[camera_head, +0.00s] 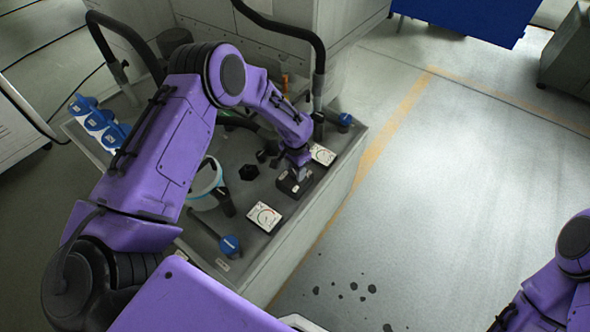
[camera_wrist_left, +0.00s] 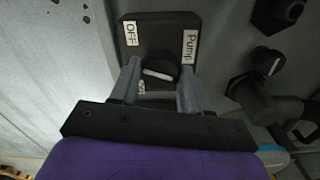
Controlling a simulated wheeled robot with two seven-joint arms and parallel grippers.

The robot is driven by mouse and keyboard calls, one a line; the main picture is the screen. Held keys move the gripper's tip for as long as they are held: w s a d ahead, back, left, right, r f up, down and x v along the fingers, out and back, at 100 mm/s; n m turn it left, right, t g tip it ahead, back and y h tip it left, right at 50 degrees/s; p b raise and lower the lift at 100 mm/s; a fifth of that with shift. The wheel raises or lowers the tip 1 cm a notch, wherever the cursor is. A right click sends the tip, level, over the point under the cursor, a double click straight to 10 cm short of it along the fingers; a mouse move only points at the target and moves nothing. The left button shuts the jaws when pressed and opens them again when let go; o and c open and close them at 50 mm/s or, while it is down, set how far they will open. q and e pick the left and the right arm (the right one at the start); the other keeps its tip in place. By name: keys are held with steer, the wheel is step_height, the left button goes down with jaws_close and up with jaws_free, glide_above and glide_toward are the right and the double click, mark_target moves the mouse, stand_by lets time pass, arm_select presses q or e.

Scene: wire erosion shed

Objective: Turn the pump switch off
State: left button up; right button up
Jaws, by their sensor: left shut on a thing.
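The pump switch (camera_head: 294,184) is a dark square box on the grey cabinet top in the head view. In the left wrist view its black plate (camera_wrist_left: 182,27) bears an "OFF" label at upper left, a "Pump" label at right and a partly hidden label at lower left. Its round black knob (camera_wrist_left: 160,68) carries a white mark lying nearly across the picture, slightly tilted. My left gripper (camera_wrist_left: 158,88) is shut on the knob, one finger on each side; in the head view the left gripper (camera_head: 298,163) reaches down onto the switch. My right gripper is out of view.
Two white dial gauges (camera_head: 264,217) (camera_head: 322,155) flank the switch. A blue-handled valve (camera_head: 230,245), a white-and-blue container (camera_head: 205,183) and black hoses (camera_head: 318,90) stand close by. Blue sockets (camera_head: 100,120) are at left. The floor right of the cabinet is open, with dark spots.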

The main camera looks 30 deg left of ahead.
mark_target(295, 171)
arm_select(q)
steer(key=shift+m, duration=0.8)
steer(key=o, duration=1.1)
steer(key=shift+c, duration=0.2)
step_height(295, 171, up, 11)
steer(key=b, duration=0.1)
steer(key=shift+f, duration=0.2)
steer(key=shift+a, duration=0.1)
